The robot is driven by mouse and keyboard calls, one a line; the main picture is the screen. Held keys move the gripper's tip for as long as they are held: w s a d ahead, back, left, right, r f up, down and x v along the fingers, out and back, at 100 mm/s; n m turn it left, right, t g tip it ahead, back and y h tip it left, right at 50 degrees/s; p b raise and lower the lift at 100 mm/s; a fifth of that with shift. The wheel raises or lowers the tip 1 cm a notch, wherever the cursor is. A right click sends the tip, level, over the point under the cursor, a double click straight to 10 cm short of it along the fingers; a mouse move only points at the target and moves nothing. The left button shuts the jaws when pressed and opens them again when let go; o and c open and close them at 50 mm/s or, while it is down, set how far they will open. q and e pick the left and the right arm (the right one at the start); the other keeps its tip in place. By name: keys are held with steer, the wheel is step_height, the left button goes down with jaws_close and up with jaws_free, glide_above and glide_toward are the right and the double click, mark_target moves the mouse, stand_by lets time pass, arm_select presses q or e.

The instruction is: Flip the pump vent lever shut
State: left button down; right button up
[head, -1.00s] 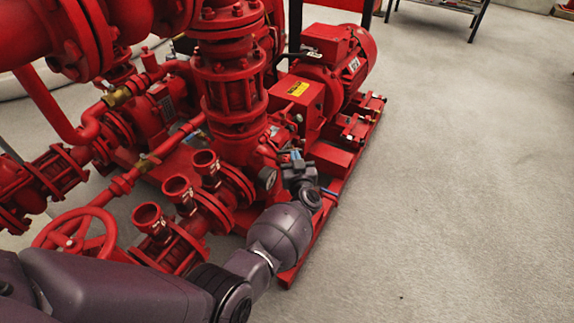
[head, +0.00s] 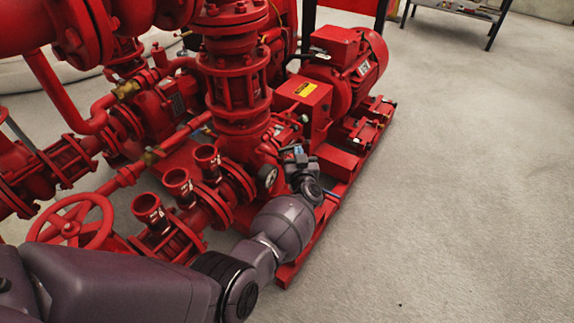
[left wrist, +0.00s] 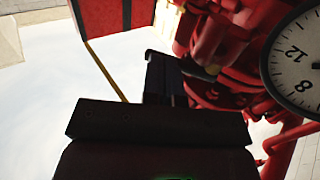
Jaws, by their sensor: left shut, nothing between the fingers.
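The red pump (head: 235,100) stands on a red base frame, with a white round gauge (head: 268,175) low on its front. My left gripper (head: 294,152) is shut and empty, just right of the gauge and in front of the pump. In the left wrist view its dark fingers (left wrist: 164,78) are together, with the gauge (left wrist: 300,62) at right and red pump parts behind. I cannot pick out the vent lever for certain; my gripper may hide it. My right gripper is not in view.
A red motor (head: 345,65) and a red box with a yellow label (head: 305,97) stand behind my gripper. A red handwheel (head: 72,222) and several open red outlets (head: 178,182) lie left of my arm. The concrete floor (head: 460,190) at right is clear.

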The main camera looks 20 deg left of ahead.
arm_select(q)
steer(key=shift+w+a, duration=0.1)
steer(key=shift+w, duration=0.05)
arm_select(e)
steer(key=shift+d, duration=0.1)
arm_select(q)
steer(key=shift+w+a, duration=0.15)
steer(key=shift+w, duration=0.2)
steer(key=shift+w+a+r+n+g+y+b, duration=0.1)
steer(key=shift+w+a+n+g+y+b, duration=0.1)
steer(key=shift+n+g+y+b, duration=0.15)
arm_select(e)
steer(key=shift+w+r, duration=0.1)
arm_select(q)
steer(key=shift+d, duration=0.1)
